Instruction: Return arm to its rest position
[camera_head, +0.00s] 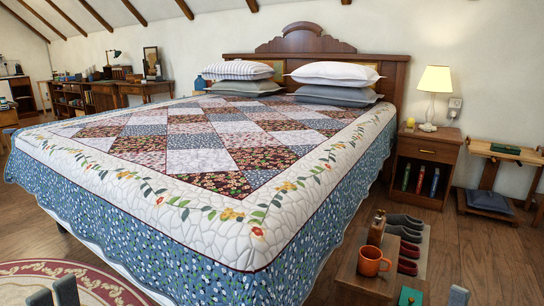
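My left gripper (54,294) shows at the bottom left edge as two grey fingertips with a small gap between them and nothing held. My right gripper (498,297) shows at the bottom right, with one grey fingertip right of the low wooden stand and another at the picture's right edge. They are wide apart and nothing shows between them. Both arms are otherwise out of view below the frame.
A large bed (230,215) with a patchwork quilt fills the middle. A low wooden stand (362,287) with an orange mug (373,261), a bottle (377,227) and shoes is near my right gripper. A nightstand (426,165) stands behind.

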